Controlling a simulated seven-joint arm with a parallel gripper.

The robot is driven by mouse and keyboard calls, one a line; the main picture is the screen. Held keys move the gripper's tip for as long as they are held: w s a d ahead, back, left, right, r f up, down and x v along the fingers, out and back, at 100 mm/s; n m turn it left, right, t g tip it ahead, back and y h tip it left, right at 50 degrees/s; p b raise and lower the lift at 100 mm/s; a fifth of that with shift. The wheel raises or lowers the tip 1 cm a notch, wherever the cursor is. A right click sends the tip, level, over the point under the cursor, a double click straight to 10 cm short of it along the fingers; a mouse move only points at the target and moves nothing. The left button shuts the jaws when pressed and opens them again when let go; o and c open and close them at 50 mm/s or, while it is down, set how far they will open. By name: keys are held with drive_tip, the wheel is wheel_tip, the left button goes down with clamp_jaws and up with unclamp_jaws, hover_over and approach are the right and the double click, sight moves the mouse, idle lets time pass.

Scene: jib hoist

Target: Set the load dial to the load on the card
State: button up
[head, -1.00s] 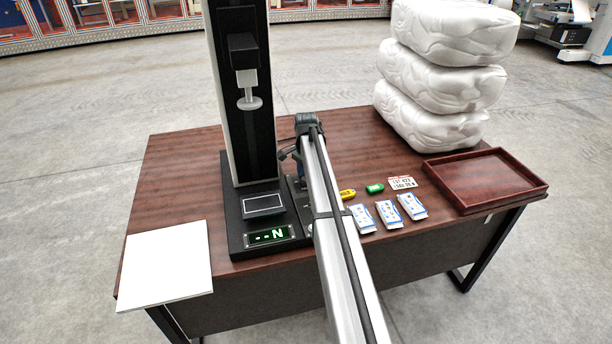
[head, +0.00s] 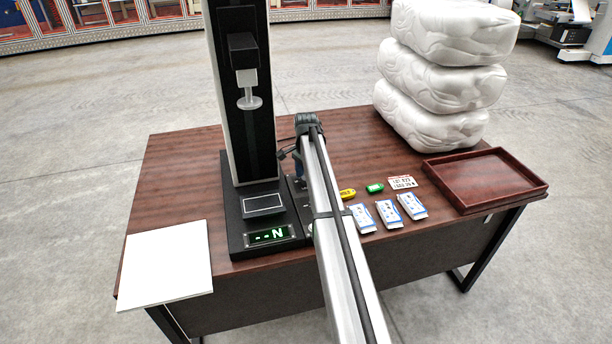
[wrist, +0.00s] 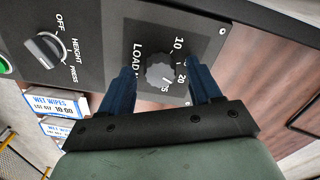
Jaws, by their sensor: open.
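The load dial (wrist: 160,72) is a grey ridged knob on a dark panel marked LOAD, with 10, 20 and other marks around it. I cannot tell its exact setting. My gripper (wrist: 161,78) is open, its two blue fingers on either side of the dial, close to it; whether they touch is unclear. In the head view my arm hides the dial and most of the gripper. The card (head: 402,183), white with red and black print, lies on the table; its print is too small to read surely. The tester's display (head: 270,236) shows "--N".
A HEIGHT/PRESS/OFF knob (wrist: 45,48) and a green button (wrist: 5,66) share the panel. Wet-wipe packs (head: 388,215), a yellow item (head: 348,194) and a green item (head: 375,188) lie near the arm. A tray (head: 484,205), stacked white bales (head: 440,75) and a white board (head: 165,265) stand apart.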

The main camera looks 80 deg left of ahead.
drive_tip(key=shift+r, duration=0.1)
wheel_tip(320, 180, up, 14)
idle(0.6)
drive_tip(key=shift+f, duration=0.2)
